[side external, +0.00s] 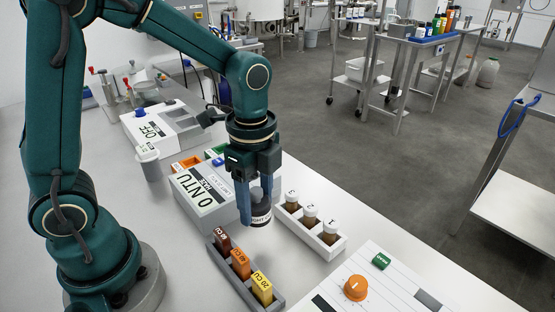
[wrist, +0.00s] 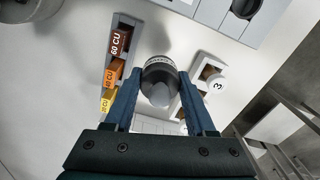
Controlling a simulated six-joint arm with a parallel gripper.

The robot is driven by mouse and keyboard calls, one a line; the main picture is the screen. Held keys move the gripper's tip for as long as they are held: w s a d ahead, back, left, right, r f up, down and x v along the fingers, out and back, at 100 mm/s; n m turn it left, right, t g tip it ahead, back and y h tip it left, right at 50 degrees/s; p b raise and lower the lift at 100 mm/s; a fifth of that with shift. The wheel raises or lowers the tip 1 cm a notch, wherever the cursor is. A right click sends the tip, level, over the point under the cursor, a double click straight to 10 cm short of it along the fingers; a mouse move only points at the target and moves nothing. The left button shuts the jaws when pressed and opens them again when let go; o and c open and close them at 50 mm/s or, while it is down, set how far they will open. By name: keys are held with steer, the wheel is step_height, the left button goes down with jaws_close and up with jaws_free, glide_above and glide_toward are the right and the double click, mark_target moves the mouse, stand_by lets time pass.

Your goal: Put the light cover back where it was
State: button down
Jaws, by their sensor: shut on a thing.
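The light cover (side external: 261,213) is a short dark cylinder with a pale label band. My gripper (side external: 259,203) is shut on it, one blue finger on each side, and holds it roughly upright. In the side view it appears in front of the right end of the white meter (side external: 198,198), whose display reads 0 NTU; its exact height is hard to tell. In the wrist view the cover (wrist: 158,68) sits between the fingers, its round dark top and a grey rounded part showing. My gripper hides part of the meter's top, and I cannot see an opening there.
A grey rack (side external: 222,264) with brown, orange and yellow CU blocks stands in front. A white rack (side external: 328,246) with three capped vials is to the right. A panel with an orange knob (side external: 356,288) lies at the front right.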

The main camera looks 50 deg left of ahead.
glide_above(276, 253)
step_height(276, 253, down, 3)
steer(key=shift+s+r, duration=0.1)
steer(key=shift+r, duration=0.05)
steer(key=shift+f, duration=1.9)
steer(key=shift+f, duration=0.1)
steer(key=shift+c, duration=1.1)
jaws_free()
step_height(276, 253, up, 11)
steer(key=s+a+r+n+t, duration=0.2)
steer(key=s+a+n, duration=0.1)
steer(key=n, duration=0.4)
steer(key=s+a+r+n+t, duration=0.1)
steer(key=s+a+n+t, duration=0.2)
steer(key=s+n, duration=0.3)
steer(key=shift+r+n+t, duration=0.3)
steer(key=shift+r+n, duration=0.1)
steer(key=shift+n, duration=0.6)
